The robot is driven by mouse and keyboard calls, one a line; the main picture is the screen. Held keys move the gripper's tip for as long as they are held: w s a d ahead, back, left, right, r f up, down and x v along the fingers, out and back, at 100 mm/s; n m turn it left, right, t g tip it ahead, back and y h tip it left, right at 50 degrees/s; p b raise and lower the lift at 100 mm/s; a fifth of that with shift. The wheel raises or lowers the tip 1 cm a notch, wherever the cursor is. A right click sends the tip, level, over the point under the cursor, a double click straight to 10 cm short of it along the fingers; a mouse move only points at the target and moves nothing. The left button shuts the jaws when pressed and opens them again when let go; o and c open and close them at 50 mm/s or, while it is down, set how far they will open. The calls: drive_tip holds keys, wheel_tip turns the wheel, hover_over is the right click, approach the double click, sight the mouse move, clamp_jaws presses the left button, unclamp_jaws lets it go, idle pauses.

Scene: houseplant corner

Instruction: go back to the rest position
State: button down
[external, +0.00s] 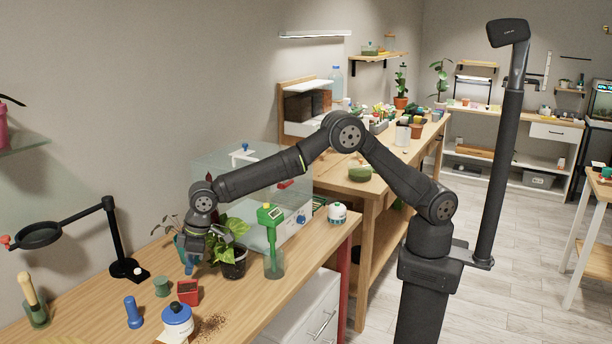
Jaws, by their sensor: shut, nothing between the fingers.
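My gripper (191,266) is at the end of my outstretched arm, low over the wooden bench, left of a potted plant (234,262) with green leaves in a dark pot. I cannot tell whether the fingertips touch anything. A teal pot with a thin-leaved plant (171,229) stands just behind and left of it.
Spilled soil (210,326) lies in front.

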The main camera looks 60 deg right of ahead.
drive_tip(key=v, duration=0.7)
drive_tip(key=shift+x, duration=2.3)
drive_tip(key=x, duration=0.5)
drive_tip(key=shift+w+a+f, duration=0.25)
drive_tip(key=shift+w+a, duration=1)
